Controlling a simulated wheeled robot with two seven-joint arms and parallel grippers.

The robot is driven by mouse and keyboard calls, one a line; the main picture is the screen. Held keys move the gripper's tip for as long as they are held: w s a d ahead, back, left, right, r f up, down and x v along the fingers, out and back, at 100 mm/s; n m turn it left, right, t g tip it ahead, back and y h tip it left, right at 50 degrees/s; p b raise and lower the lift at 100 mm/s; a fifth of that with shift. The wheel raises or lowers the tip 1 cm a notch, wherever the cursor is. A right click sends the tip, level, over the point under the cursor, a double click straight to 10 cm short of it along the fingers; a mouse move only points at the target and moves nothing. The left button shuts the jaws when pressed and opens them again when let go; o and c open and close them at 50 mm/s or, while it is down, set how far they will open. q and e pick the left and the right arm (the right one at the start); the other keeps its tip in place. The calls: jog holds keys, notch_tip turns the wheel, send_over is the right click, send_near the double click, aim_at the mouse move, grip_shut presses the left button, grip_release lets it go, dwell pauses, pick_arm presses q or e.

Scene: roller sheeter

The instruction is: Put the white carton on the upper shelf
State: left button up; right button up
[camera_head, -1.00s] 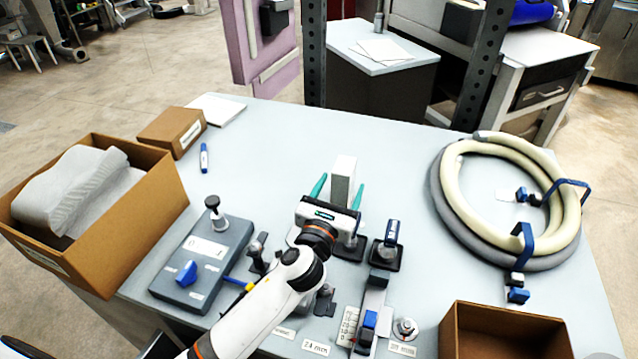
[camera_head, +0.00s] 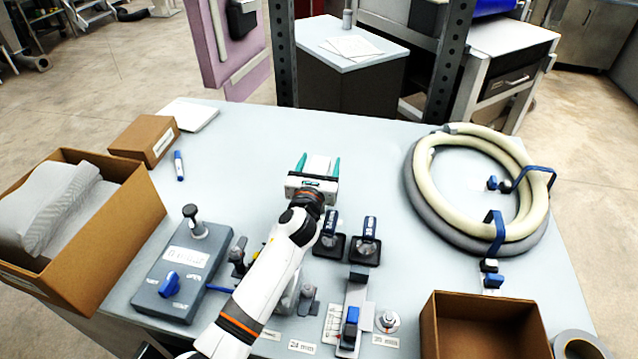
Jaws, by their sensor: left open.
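The white carton (camera_head: 319,164) is a small pale block near the middle of the grey table (camera_head: 250,140). My left gripper (camera_head: 318,160) reaches it from the near side, with its teal fingers apart on either side of the carton. The gripper's body hides the carton's lower part, and I cannot tell whether either finger touches it. My right gripper is not in view. Dark perforated uprights (camera_head: 447,70) stand behind the table; no shelf board can be made out.
An open box with grey padding (camera_head: 135,215) and a small closed box (camera_head: 144,140) are at the left. A grey control box (camera_head: 182,265), dark-based tools (camera_head: 365,245), a coiled hose (camera_head: 535,235) and an empty box (camera_head: 485,305) surround my arm. The table's far middle is clear.

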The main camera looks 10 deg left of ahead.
pick_arm(q)
jog(key=shift+w, duration=0.75)
jog(key=shift+c, duration=0.4)
grip_shut()
